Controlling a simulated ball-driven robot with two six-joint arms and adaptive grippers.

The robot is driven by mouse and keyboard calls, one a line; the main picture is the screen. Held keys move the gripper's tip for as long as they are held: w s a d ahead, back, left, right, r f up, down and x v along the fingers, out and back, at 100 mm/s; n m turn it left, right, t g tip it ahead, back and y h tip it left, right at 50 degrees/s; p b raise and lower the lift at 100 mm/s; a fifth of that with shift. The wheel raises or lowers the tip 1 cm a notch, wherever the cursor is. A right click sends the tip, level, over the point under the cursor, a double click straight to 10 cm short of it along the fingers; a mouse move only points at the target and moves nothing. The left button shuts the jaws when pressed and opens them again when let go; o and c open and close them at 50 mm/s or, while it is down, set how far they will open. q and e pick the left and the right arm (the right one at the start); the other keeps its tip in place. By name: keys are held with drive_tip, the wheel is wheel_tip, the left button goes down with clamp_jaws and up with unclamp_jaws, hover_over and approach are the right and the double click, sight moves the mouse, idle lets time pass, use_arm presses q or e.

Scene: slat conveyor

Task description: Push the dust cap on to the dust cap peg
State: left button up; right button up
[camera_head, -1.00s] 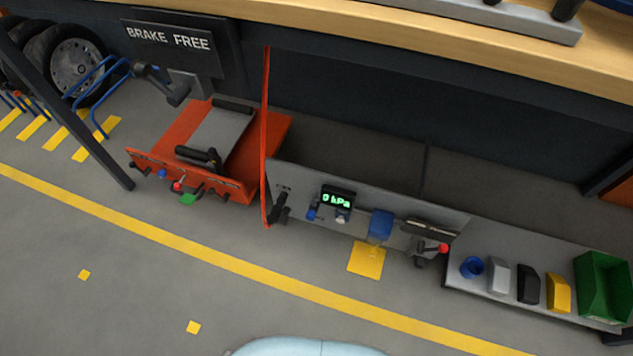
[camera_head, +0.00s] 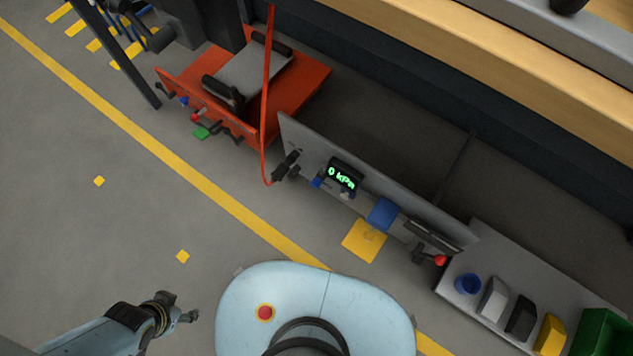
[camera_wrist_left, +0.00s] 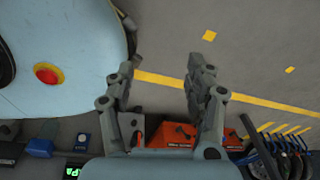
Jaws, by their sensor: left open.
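I cannot tell for certain which parts are the dust cap and its peg. Small blue fittings (camera_head: 317,182) sit on the upright grey panel (camera_head: 300,140), left of and below the green "0 kPa" display (camera_head: 342,175). An open blue cup (camera_head: 467,284) stands at the left end of the grey shelf on the right. My left gripper (camera_head: 180,307) is at the lower left, over bare floor, well away from panel and shelf. In the left wrist view it is open and empty (camera_wrist_left: 165,72), its two fingers apart. My right gripper is out of view.
An orange cart (camera_head: 305,88) stands left of the panel, a red hose (camera_head: 267,90) hanging in front. Grey, black and yellow blocks (camera_head: 550,336) and a green bin (camera_head: 603,335) line the shelf. The wooden bench (camera_head: 480,65) overhangs behind. The left floor is clear.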

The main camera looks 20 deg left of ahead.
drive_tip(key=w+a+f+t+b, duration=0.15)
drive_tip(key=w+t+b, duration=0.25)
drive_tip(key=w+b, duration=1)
use_arm(q)
drive_tip(key=w+d+f+m+t+h+b, duration=0.1)
drive_tip(key=w+d+b, duration=0.4)
drive_tip(key=w, duration=0.6)
drive_tip(key=w+d+f+m+t+h+b, duration=0.1)
drive_tip(key=w+d+f+t+b, duration=0.3)
drive_tip(key=w, duration=0.7)
drive_tip(key=w+d+f+m+t+h+b, duration=0.1)
drive_tip(key=w+d+f+t+h+b, duration=0.2)
drive_tip(key=w, duration=0.8)
drive_tip(key=d+f+t+b, duration=0.2)
drive_tip(key=d+t, duration=0.1)
drive_tip(key=d, duration=0.1)
drive_tip(key=shift+w+d+m+h+b, duration=0.15)
drive_tip(key=shift+m+h+b, duration=0.15)
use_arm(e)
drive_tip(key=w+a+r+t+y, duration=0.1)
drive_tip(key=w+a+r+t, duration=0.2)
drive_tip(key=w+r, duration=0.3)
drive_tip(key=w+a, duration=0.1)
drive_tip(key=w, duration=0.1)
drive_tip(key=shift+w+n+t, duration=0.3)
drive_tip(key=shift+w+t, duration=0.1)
use_arm(q)
drive_tip(key=shift+w, duration=0.1)
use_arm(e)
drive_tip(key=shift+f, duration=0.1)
